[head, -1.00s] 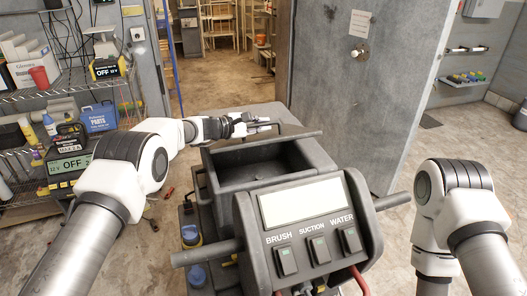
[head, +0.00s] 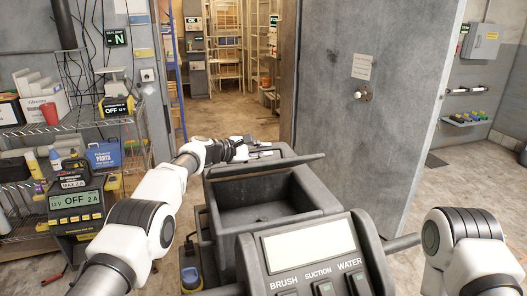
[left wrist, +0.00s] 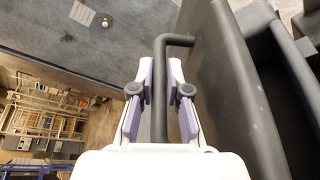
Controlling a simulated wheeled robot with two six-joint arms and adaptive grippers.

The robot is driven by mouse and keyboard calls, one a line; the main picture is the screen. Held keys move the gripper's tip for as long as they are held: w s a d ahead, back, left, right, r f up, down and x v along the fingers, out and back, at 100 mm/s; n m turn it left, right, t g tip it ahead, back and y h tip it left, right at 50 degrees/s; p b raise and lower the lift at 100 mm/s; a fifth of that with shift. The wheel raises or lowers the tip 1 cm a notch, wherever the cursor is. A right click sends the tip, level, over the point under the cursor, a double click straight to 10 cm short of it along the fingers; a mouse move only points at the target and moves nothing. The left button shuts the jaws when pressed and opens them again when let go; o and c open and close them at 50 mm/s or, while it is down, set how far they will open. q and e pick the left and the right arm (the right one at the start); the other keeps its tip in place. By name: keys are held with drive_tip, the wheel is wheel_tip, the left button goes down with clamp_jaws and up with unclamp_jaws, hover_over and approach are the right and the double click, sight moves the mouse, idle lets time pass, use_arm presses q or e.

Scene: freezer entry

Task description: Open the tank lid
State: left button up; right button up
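The tank lid (head: 265,168) is raised at the back of the dark grey tank (head: 213,200), whose open inside shows in the head view. In the left wrist view the lid (left wrist: 232,90) is a dark panel just right of my left gripper (left wrist: 161,80). A dark bent bar, the lid handle (left wrist: 160,115), runs between its two fingers, which are close against it. In the head view my left gripper (head: 262,150) is behind the lid's left part. My right arm shows at the lower right; its gripper is out of view.
The machine's control panel (head: 310,250) with BRUSH, SUCTION and WATER switches is in front of the tank. A grey metal door (head: 365,130) stands behind right. Wire shelves (head: 70,130) with chargers and bottles are on the left. Open floor (head: 230,115) lies beyond the doorway.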

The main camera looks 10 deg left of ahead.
use_arm(q)
drive_tip(key=shift+o, duration=1.4)
drive_tip(key=shift+v, duration=0.9)
drive_tip(key=v, duration=1)
drive_tip(key=shift+a+r, duration=0.1)
